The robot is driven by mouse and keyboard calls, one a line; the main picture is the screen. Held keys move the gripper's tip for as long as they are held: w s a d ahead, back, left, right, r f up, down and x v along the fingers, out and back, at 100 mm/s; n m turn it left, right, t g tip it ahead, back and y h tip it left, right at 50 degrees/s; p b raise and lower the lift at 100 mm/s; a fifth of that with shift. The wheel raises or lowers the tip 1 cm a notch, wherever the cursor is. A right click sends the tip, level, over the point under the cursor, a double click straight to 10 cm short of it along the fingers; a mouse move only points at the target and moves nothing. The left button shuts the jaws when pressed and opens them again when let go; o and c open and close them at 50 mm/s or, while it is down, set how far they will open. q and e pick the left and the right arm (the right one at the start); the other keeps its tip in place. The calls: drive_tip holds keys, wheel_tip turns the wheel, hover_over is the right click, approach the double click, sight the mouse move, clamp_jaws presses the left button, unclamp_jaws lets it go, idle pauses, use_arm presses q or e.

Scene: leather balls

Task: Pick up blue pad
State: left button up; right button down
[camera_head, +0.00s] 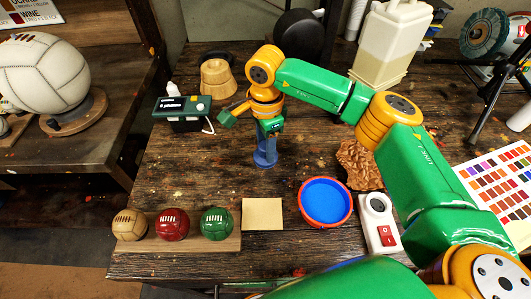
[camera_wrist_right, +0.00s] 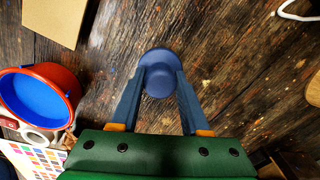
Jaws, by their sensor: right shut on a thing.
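The blue pad (camera_wrist_right: 159,80) is a dark blue round piece in the right wrist view, between my fingertips. In the head view its rounded blue base (camera_head: 265,159) shows at the middle of the wooden table, below the gripper. My right gripper (camera_head: 267,138) points down over it with its blue fingers closed on its upper part. The fingers also show in the wrist view (camera_wrist_right: 160,92), one on each side of the pad. I cannot tell whether the pad touches the table. My left gripper is not in view.
A red bowl with blue inside (camera_head: 326,202) stands front right of the pad. Tan, red and green balls sit on a wooden strip (camera_head: 190,244) at front left. A beige square (camera_head: 263,214) lies between. A green-black device (camera_head: 183,107) and wooden pot (camera_head: 217,78) stand behind left.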

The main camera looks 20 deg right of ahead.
drive_tip(key=shift+w+r+b, duration=0.1)
drive_tip(key=shift+r+b, duration=0.3)
drive_tip(key=shift+r, duration=0.05)
drive_tip(key=s+d+r+b, duration=0.2)
drive_tip(key=s+r+b, duration=0.1)
drive_tip(key=s+r, duration=0.9)
drive_tip(key=shift+s+d, duration=0.3)
drive_tip(key=shift+s, duration=0.65)
